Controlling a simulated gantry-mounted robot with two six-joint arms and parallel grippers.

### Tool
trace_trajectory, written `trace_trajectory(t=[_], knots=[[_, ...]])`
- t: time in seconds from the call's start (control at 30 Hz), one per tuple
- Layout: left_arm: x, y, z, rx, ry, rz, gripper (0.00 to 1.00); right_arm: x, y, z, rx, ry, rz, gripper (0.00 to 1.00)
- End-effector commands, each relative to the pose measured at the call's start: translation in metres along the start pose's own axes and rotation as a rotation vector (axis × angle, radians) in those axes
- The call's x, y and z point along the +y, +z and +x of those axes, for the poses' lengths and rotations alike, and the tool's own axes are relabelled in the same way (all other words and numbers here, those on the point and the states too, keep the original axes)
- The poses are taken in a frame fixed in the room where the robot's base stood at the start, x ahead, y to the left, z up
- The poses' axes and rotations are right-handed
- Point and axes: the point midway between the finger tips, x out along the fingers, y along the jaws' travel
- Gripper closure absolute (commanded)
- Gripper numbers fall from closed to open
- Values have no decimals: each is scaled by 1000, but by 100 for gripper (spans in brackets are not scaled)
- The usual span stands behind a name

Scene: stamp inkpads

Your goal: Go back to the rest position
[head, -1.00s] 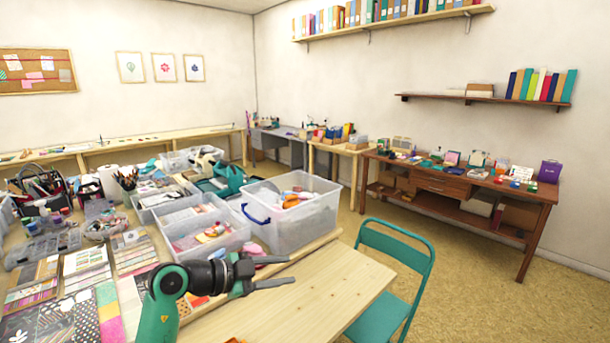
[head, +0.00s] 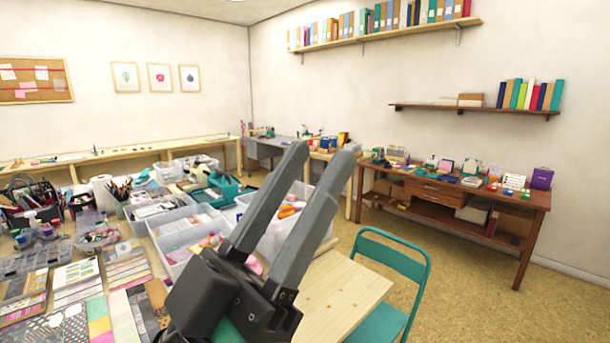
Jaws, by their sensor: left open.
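My left gripper (head: 295,216) is large in the middle foreground of the head view, raised above the near end of the table. Its two long grey fingers point up and to the right. They stand apart with nothing between them. It hides part of the clear plastic bin (head: 273,236) behind it. My right gripper is not in the view.
A light wooden tabletop (head: 345,295) lies below the gripper, with a teal chair (head: 392,262) at its right. Craft papers, plastic trays (head: 185,238) and tools crowd the left. A brown desk (head: 455,195) stands against the right wall. The floor between is clear.

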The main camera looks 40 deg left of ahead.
Motion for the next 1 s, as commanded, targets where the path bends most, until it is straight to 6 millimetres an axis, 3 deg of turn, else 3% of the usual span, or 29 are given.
trace_trajectory(t=[0.17, 0.27, 0.37, 1.0], knots=[[-1, -3, 4, 0, -2, 0, 55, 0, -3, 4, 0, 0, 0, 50], [-1, -16, 18, 0, -3, 0, 55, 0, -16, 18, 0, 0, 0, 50], [-2, -41, 45, 1, -4, 0, 55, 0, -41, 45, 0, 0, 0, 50], [-4, -260, 282, 1, -5, 0, 55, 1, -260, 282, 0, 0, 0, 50]])
